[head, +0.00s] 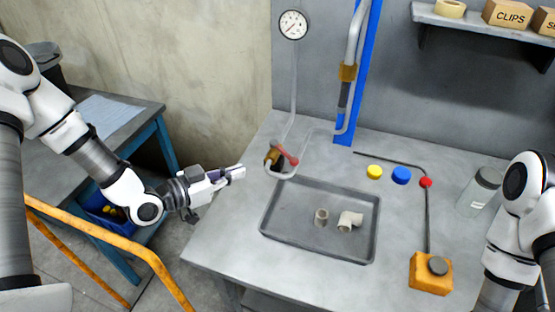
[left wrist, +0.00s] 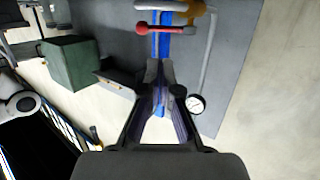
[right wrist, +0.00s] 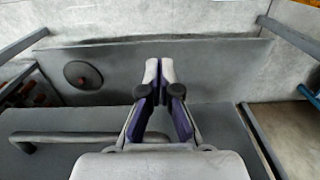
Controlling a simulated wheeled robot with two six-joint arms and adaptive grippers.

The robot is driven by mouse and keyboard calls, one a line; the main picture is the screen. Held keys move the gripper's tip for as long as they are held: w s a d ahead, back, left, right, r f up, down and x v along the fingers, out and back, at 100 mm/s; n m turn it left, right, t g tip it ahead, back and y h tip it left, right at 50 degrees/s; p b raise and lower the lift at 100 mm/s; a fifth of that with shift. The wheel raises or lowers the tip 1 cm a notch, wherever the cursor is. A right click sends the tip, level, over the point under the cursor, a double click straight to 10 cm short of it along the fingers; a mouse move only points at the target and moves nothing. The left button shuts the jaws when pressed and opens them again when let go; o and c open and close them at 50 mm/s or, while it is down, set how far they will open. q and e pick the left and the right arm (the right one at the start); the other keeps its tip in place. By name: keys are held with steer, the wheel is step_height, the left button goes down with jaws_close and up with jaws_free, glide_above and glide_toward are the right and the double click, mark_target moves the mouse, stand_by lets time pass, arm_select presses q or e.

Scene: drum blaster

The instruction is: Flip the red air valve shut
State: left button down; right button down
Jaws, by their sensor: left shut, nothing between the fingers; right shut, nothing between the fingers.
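The red air valve handle (head: 287,155) sits on a brass valve body (head: 271,157) in the grey pipe at the back left of the bench. The handle also shows in the left wrist view (left wrist: 163,30), lying across the picture beyond my fingertips. My left gripper (head: 242,172) is shut and empty, in the air to the left of the valve and apart from it. Its closed fingers show in the left wrist view (left wrist: 158,66). My right gripper (right wrist: 159,72) is shut and empty in the right wrist view, and it is outside the head view.
A grey tray (head: 268,218) with two pipe fittings is on the bench in front of the valve. A pressure gauge (head: 293,25) hangs above. Blue (head: 401,175) and yellow (head: 374,171) caps and an orange box (head: 430,272) stand right. An orange rail (head: 130,246) runs below my left arm.

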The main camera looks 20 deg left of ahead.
mark_target(287, 156)
arm_select(q)
steer(key=p+x, duration=0.1)
steer(key=x, duration=1)
steer(key=shift+d, duration=0.3)
steer(key=shift+w+d+f, duration=0.1)
steer(key=shift+w+d, duration=0.2)
steer(key=shift+w, duration=0.1)
steer(key=shift+w+d+n+t+y+b, duration=0.1)
steer(key=shift+d+n+t+y+b, duration=0.2)
steer(key=shift+n+t+y+b, duration=0.25)
steer(key=shift+w+d+n+y, duration=0.1)
steer(key=shift+d+n+y, duration=0.1)
steer(key=shift+n+y, duration=0.2)
steer(key=shift+w+d+n+t+y+b, duration=0.25)
steer(key=shift+n+t+y+b, duration=0.15)
steer(key=shift+y, duration=0.35)
steer(key=shift+w+d+b, duration=0.3)
steer(key=shift+w+d, duration=0.4)
steer(key=shift+w, duration=0.1)
